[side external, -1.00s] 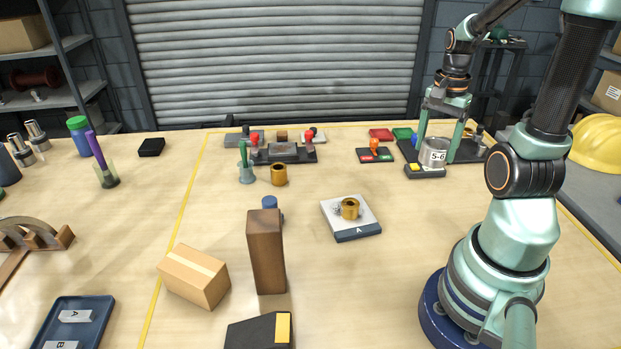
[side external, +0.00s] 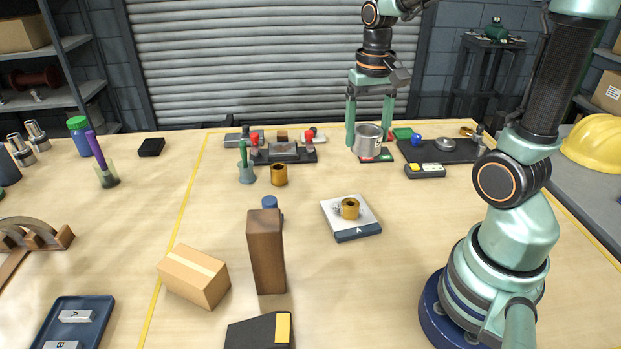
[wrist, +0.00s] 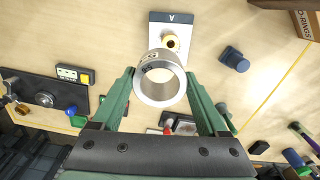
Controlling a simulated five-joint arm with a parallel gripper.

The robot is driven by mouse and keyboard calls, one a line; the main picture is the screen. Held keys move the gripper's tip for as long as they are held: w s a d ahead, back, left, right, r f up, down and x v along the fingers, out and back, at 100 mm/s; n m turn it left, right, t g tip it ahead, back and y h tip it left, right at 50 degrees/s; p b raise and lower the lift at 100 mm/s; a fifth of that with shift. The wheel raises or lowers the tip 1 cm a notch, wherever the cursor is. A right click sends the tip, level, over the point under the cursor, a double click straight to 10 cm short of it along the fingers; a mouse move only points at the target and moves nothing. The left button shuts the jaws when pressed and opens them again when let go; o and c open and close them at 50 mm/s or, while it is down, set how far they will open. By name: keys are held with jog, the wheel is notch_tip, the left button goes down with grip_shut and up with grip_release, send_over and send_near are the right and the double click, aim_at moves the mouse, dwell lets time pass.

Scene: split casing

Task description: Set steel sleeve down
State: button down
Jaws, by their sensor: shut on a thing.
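The steel sleeve (side external: 367,140) is a silver ring-shaped cylinder, held between the two fingers of my gripper (side external: 370,138) at the back of the bench. In the side view it shows in front of the small red-and-green panel (side external: 377,155); I cannot tell its exact height. In the wrist view the sleeve (wrist: 160,78) is seen along its open bore, with my gripper's green fingers (wrist: 159,84) on either side. A white pad marked A (side external: 350,217) lies in the middle of the bench with a brass bushing (side external: 349,208) on it.
A dark tray (side external: 440,150) with small parts lies to the right of the gripper. A fixture with red knobs (side external: 285,152) and another brass bushing (side external: 279,174) are to the left. A brown block (side external: 266,252) and a carton (side external: 194,276) stand nearer. Open bench surrounds the pad.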

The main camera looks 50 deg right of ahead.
jog(key=w+a+f+n, duration=0.1)
jog(key=w+a+n, duration=0.2)
jog(key=a+n, duration=0.4)
jog(key=a, duration=0.3)
jog(key=shift+a+f, duration=0.15)
jog(key=shift+w, duration=0.1)
notch_tip(320, 180, up, 2)
jog(key=n, duration=0.2)
send_over(315, 264)
notch_tip(315, 264, down, 14)
jog(key=shift+f, duration=2.35)
